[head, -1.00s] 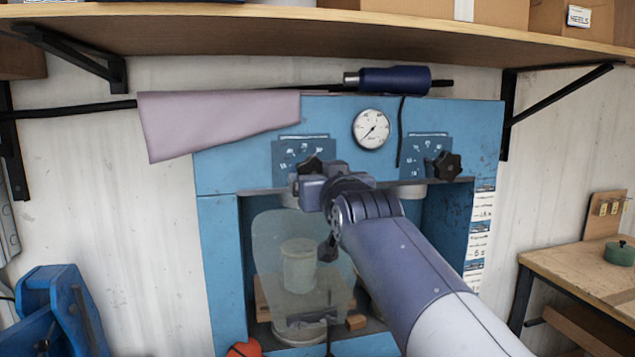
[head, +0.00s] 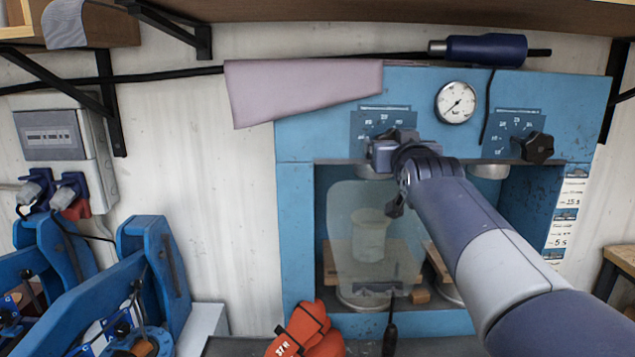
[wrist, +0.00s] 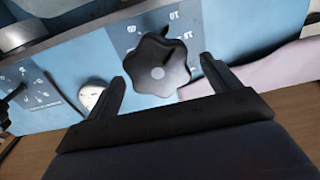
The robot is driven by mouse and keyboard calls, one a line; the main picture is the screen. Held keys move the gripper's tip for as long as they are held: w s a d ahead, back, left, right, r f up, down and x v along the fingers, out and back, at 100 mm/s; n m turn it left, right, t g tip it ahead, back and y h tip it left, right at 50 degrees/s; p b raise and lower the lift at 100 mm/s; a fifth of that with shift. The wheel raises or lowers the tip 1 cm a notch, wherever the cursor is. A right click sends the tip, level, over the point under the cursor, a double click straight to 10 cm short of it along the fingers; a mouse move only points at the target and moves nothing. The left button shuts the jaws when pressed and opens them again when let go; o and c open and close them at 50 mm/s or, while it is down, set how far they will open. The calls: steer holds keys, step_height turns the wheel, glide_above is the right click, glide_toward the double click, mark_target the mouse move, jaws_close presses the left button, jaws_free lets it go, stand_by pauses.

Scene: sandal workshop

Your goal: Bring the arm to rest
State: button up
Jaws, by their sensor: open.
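My gripper (wrist: 163,95) is open and empty in the wrist view. A black star-shaped knob (wrist: 157,72) on the blue press shows beyond and between its two fingers; I cannot tell whether they touch it. In the head view my arm reaches from the lower right to the front of the blue press (head: 297,235), beside the left dial plate. My wrist hides the left knob there, and the fingertips cannot be made out.
A clear guard (head: 345,215) hangs before the press opening. An orange glove (head: 308,335) lies below it. A shelf (head: 400,15) runs overhead on black brackets. Blue machines (head: 155,255) stand at the left. A gauge (head: 455,102) and a right knob (head: 538,147) are on the press.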

steer(key=shift+w+p, duration=0.65)
steer(key=shift+w, duration=1.4)
steer(key=shift+s, duration=0.15)
